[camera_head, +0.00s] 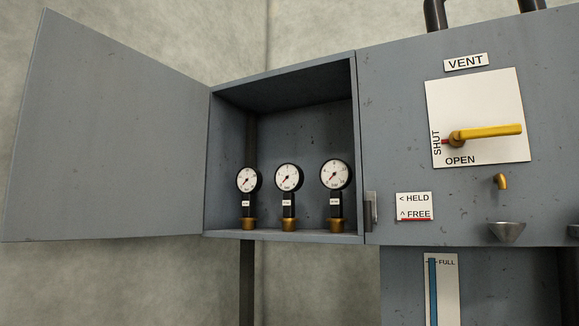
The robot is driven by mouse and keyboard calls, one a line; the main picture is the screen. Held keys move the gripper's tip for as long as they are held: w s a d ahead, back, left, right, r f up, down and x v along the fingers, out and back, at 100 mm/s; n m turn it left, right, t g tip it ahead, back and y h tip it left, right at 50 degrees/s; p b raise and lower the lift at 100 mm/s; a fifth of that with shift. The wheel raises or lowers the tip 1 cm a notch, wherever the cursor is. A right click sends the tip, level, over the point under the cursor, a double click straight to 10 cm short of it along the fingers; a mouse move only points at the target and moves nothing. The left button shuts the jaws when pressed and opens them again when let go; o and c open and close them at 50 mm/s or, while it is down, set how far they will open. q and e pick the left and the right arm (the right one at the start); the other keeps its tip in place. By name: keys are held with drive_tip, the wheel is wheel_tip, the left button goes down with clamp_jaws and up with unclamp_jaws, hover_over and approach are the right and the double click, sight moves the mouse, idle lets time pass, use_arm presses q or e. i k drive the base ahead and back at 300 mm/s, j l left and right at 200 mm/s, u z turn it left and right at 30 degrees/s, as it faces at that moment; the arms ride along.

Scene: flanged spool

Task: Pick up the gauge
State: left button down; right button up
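Three round gauges with white dials and black rims stand upright in a row inside an open grey cabinet (300,95): a left gauge (247,180), a middle gauge (288,178) and a right gauge (335,174). Each has a dark stem with a small white label and a brass base on the cabinet floor. The label text is too small to read. Neither of my grippers shows in this view.
The cabinet door (110,130) is swung open to the left. To the right, a panel carries a VENT sign (466,62), a yellow lever (488,131) pointing right, a HELD/FREE label (414,206), a brass spout (501,181) above a funnel (506,231), and a level tube (433,290) below.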

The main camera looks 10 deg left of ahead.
sight(335, 175)
drive_tip(key=i+j, duration=0.2)
drive_tip(key=j, duration=0.15)
drive_tip(key=i+j, duration=0.2)
drive_tip(key=j, duration=0.15)
drive_tip(key=i+j, duration=0.15)
drive_tip(key=j, duration=0.2)
